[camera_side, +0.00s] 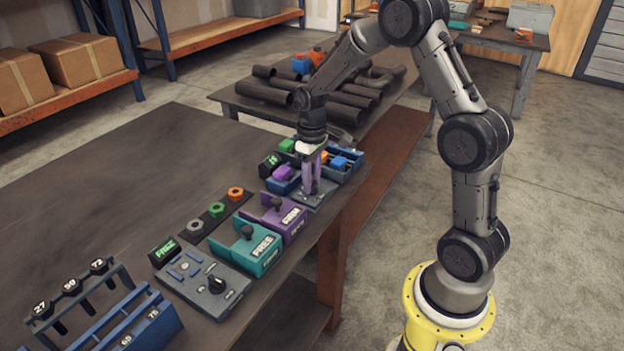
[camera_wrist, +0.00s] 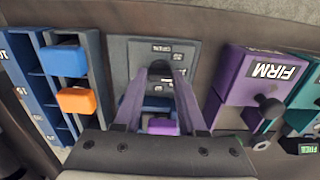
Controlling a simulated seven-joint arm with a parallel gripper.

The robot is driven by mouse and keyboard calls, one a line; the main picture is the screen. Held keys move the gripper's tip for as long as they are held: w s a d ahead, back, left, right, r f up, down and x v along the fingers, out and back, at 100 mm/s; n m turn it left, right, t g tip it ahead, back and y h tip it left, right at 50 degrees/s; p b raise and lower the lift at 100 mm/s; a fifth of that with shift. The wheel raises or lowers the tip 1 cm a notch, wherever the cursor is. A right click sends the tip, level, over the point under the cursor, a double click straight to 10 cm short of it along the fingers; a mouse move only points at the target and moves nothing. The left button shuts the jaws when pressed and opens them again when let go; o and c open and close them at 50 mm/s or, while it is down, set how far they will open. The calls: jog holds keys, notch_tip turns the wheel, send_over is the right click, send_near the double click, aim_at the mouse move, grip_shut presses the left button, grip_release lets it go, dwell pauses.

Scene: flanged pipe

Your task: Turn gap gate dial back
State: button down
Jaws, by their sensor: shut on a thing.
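The gap gate panel is a grey plate (camera_side: 325,197) near the right edge of the table; it also shows in the wrist view (camera_wrist: 190,52). A dark dial (camera_wrist: 160,69) stands on it, mostly hidden by my fingers. My gripper (camera_side: 311,188) points down over this plate, with purple fingers. In the wrist view my gripper (camera_wrist: 160,76) has its fingertips closed around the dial. The dial's pointer direction is hidden. Blue and purple blocks (camera_wrist: 160,126) show between my fingers.
A purple FIRM box (camera_side: 276,217) with a black knob stands close beside the plate. A blue tray with coloured blocks (camera_side: 340,162) stands behind the gripper.

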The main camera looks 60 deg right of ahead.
jog(key=shift+r+n, duration=0.1)
jog(key=shift+n, duration=0.5)
jog(key=shift+c, duration=2.4)
grip_release()
notch_tip(320, 180, up, 14)
